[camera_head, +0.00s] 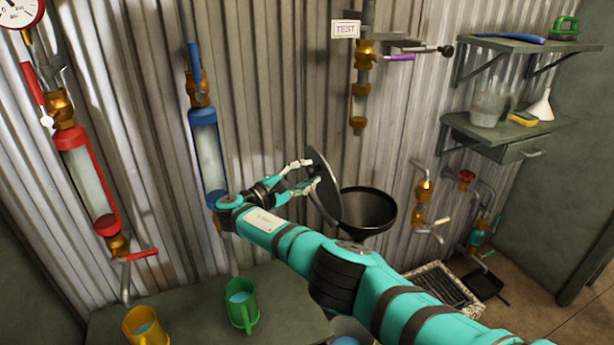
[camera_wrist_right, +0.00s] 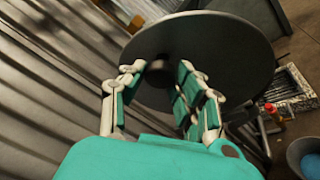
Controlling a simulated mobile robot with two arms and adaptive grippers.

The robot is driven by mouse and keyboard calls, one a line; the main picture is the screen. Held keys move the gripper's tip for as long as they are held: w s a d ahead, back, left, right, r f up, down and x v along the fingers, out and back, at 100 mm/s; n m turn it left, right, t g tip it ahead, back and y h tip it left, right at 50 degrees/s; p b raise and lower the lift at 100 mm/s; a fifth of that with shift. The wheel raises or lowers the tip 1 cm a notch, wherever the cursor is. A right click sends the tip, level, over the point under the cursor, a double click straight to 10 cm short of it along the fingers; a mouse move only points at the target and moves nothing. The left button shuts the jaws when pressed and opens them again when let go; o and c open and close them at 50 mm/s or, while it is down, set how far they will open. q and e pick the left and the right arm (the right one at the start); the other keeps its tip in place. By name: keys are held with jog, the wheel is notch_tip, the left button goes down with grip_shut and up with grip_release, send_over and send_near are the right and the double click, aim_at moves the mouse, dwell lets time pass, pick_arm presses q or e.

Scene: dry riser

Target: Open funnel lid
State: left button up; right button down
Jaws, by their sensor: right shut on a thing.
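The black funnel (camera_head: 367,212) stands against the corrugated wall, right of the middle in the head view. Its dark round lid (camera_head: 325,180) is tilted up steeply at the funnel's left side, and the mouth of the funnel shows open. My right gripper (camera_head: 305,177) is at the lid's left face, shut on its knob. In the right wrist view the lid (camera_wrist_right: 225,50) fills the upper middle, and the knob (camera_wrist_right: 159,68) sits between the fingers of the right gripper (camera_wrist_right: 160,80). My left gripper is not in view.
A table (camera_head: 190,305) at lower left bears a yellow mug (camera_head: 143,325) and a green mug (camera_head: 240,305). Red (camera_head: 85,180) and blue (camera_head: 206,150) tubes with valves run up the wall. Shelves (camera_head: 510,130) hang at right. A floor grate (camera_head: 440,285) lies below the funnel.

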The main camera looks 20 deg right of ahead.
jog(key=shift+r, duration=0.15)
jog(key=c, duration=1)
grip_release()
jog(key=shift+o, duration=0.2)
jog(key=shift+a, duration=0.1)
jog(key=v, duration=1.1)
jog(key=shift+a, duration=0.4)
jog(key=shift+s, duration=0.1)
